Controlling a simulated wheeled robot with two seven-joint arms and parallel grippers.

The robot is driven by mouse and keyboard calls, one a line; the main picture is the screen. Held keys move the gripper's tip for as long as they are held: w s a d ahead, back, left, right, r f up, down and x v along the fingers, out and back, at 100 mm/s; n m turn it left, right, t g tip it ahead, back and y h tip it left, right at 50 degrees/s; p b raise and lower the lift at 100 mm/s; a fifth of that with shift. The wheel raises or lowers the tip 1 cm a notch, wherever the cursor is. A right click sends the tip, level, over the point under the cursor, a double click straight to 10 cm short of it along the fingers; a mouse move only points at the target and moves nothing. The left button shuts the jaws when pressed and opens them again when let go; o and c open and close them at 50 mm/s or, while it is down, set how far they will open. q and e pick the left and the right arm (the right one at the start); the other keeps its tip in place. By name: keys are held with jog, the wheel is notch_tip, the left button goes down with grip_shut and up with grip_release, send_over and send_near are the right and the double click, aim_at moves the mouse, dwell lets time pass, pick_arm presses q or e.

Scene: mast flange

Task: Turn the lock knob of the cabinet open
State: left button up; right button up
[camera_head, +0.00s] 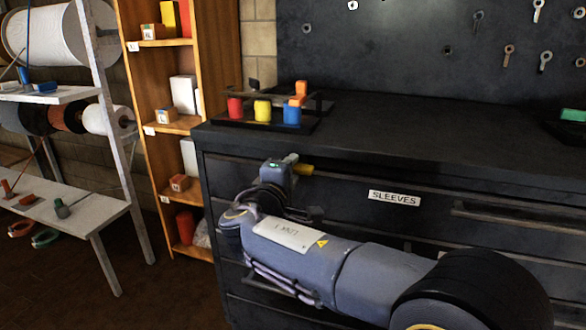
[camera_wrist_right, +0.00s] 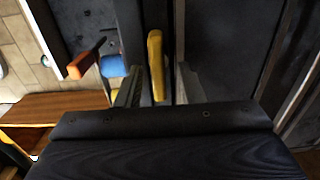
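The dark cabinet (camera_head: 330,180) has a yellow lock knob (camera_head: 304,169) near the top left of its front. In the right wrist view the knob (camera_wrist_right: 156,62) is a long yellow bar, roughly upright in the picture. My right gripper (camera_head: 291,161) is at the knob in the head view, partly hiding it. In the right wrist view its two fingers (camera_wrist_right: 160,82) stand on either side of the knob, apart, with a gap on each side. The right gripper is open. My left gripper is not in view.
A rack with red, yellow and blue pieces (camera_head: 262,110) stands on the cabinet top near its left edge. Drawers carry a SLEEVES label (camera_head: 394,198) and a long handle (camera_head: 510,220). A wooden shelf (camera_head: 160,100) stands left of the cabinet. Floor between shelves and cabinet is free.

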jog(key=v, duration=0.6)
jog(key=shift+s+p, duration=0.2)
jog(key=shift+p, duration=0.2)
jog(key=s+d+f+m+g, duration=0.2)
jog(key=s+d+f+g, duration=0.15)
jog(key=d, duration=0.45)
jog(key=s+d+f+m+g, duration=0.2)
jog(key=d+f+m+g, duration=0.15)
jog(key=d, duration=0.45)
jog(key=s+d+f+m+g, duration=0.1)
jog(key=s+d+f+g, duration=0.2)
jog(key=d, duration=0.5)
jog(key=s+d+f+m+g+y, duration=0.2)
jog(key=s+d+f+m+y, duration=0.2)
jog(key=s+f, duration=0.3)
jog(key=s+a+f+m+y, duration=0.1)
jog(key=s+a+m+y, duration=0.15)
jog(key=s, duration=0.45)
jog(key=s+a+f+m+y, duration=0.1)
jog(key=s+m+y, duration=0.2)
jog(key=s, duration=0.5)
notch_tip(320, 180, up, 33)
jog(key=p, duration=3.3)
jog(key=shift+a, duration=0.4)
